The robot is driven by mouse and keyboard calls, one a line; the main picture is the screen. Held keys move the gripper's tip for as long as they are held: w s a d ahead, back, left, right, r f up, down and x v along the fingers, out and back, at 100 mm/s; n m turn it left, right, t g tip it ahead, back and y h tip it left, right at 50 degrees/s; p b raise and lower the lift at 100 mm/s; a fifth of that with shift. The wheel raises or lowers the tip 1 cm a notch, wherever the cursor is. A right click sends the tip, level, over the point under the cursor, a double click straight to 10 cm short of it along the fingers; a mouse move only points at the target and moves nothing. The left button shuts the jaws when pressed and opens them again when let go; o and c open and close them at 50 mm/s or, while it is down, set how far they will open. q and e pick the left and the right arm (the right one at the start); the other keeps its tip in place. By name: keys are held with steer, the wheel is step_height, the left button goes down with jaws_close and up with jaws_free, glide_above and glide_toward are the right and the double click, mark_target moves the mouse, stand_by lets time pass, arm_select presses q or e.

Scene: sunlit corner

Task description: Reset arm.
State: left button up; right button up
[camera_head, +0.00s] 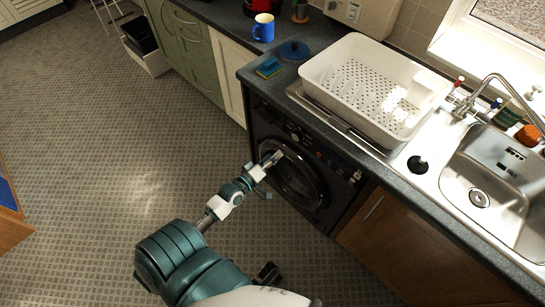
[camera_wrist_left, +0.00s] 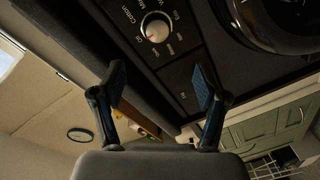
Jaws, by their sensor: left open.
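My left gripper (camera_head: 272,160) reaches in from the lower left in the head view, in front of the black washing machine (camera_head: 335,215). It is close to the machine's front, near the left side of the round door (camera_head: 292,180). In the left wrist view the two fingers of the gripper (camera_wrist_left: 160,84) stand apart with nothing between them. The machine's dial (camera_wrist_left: 157,28) with printed labels shows beyond the fingertips. I cannot tell whether the fingers touch the machine.
A white dish rack (camera_head: 345,85) stands on the worktop beside the steel sink (camera_head: 480,190). A blue mug (camera_head: 263,30), a blue round item (camera_head: 294,50) and a sponge (camera_head: 268,68) are left of it. The tiled floor (camera_head: 110,140) at left is wide and clear.

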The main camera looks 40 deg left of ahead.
arm_select(q)
steer(key=shift+f, duration=0.1)
steer(key=s+d+f+m+g+p, duration=0.1)
steer(key=s+d+f+m+g, duration=0.2)
steer(key=f, duration=0.4)
steer(key=s+d+f+m+g+p, duration=0.1)
steer(key=s+d+f+g+p, duration=0.2)
steer(key=f, duration=0.4)
steer(key=s+d+f+m+g, duration=0.2)
steer(key=s+f+m, duration=0.1)
steer(key=s+f, duration=0.25)
steer(key=s+d+f+m+g+p, duration=0.1)
steer(key=s+d+f+m+g, duration=0.2)
steer(key=s+f, duration=0.3)
steer(key=s+d+f+m+g+p, duration=0.1)
steer(key=s+d+f+m+g, duration=0.2)
steer(key=s+f, duration=0.3)
steer(key=s+d+g, duration=0.1)
steer(key=s, duration=0.4)
steer(key=shift+s+d+g, duration=0.2)
steer(key=shift+s+g, duration=0.1)
steer(key=shift+s, duration=0.05)
arm_select(e)
steer(key=s+f, duration=0.4)
steer(key=f, duration=1.2)
steer(key=shift+d+f+g, duration=0.2)
steer(key=shift+f+g, duration=0.1)
steer(key=shift+f, duration=0.05)
arm_select(q)
steer(key=shift+a, duration=0.1)
